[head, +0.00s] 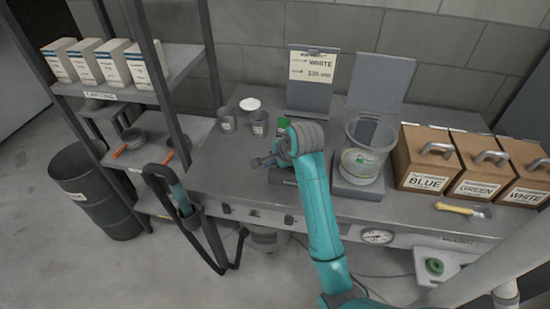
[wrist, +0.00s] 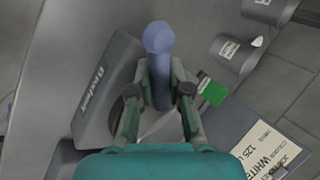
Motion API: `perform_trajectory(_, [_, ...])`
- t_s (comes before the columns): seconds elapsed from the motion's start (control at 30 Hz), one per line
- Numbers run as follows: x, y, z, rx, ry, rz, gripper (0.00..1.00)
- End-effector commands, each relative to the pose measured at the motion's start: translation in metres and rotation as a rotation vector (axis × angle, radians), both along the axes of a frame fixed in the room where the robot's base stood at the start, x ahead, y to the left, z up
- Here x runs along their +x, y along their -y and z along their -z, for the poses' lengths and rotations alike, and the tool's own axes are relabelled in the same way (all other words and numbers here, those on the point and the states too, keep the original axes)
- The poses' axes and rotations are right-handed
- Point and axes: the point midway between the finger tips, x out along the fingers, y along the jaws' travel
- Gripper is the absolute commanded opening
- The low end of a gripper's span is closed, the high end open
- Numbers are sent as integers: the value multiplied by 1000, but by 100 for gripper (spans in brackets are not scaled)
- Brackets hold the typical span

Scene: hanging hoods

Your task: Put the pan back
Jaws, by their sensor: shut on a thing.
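My gripper (wrist: 159,80) is shut on a blue-grey rod (wrist: 158,45) with a rounded end, seen in the wrist view between the two fingers. I cannot tell whether this rod is part of a pan. In the head view my gripper (head: 267,160) is low over the bench, left of the clear bucket, and its wrist hides most of what it holds. Two dark pans with orange handles sit on the middle shelf at left: one pan (head: 132,137) further left, the other pan (head: 180,143) partly behind a rack post.
The bench (head: 225,175) carries several grey cups (head: 259,122), a clear bucket (head: 369,140) on a scale (head: 357,188), and boxes labelled BLUE (head: 428,165), GREEN and WHITE. A dark drum (head: 95,190) stands beside the rack. A dark device (wrist: 110,95) is beside my fingers.

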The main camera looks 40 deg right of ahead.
Motion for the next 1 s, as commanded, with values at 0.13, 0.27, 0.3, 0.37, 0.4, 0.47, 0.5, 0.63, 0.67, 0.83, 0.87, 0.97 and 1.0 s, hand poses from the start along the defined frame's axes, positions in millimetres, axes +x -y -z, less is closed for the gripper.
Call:
perform_trajectory(0.13, [0, 0, 4, 0, -1, 0, 0])
perform_trajectory(0.27, [0, 0, 4, 0, 0, 0, 40])
perform_trajectory(0.3, [0, 0, 5, 0, 0, 0, 47])
perform_trajectory(0.37, [0, 0, 5, 0, 0, 0, 47])
perform_trajectory(0.4, [0, 0, 5, 0, 0, 0, 47])
perform_trajectory(0.47, [0, 0, 5, 0, 0, 0, 47])
perform_trajectory(0.5, [0, 0, 5, 0, 0, 0, 47])
perform_trajectory(0.63, [-1, 0, 3, 0, 0, 0, 47])
perform_trajectory(0.67, [-2, 0, 1, 0, 1, 0, 47])
perform_trajectory(0.83, [-14, -2, -17, -1, 2, 1, 47])
perform_trajectory(0.87, [-17, -3, -21, -1, 3, 1, 47])
perform_trajectory(0.97, [-25, -4, -35, -2, 4, 1, 47])
perform_trajectory(1.0, [-29, -4, -39, -2, 2, 1, 47])
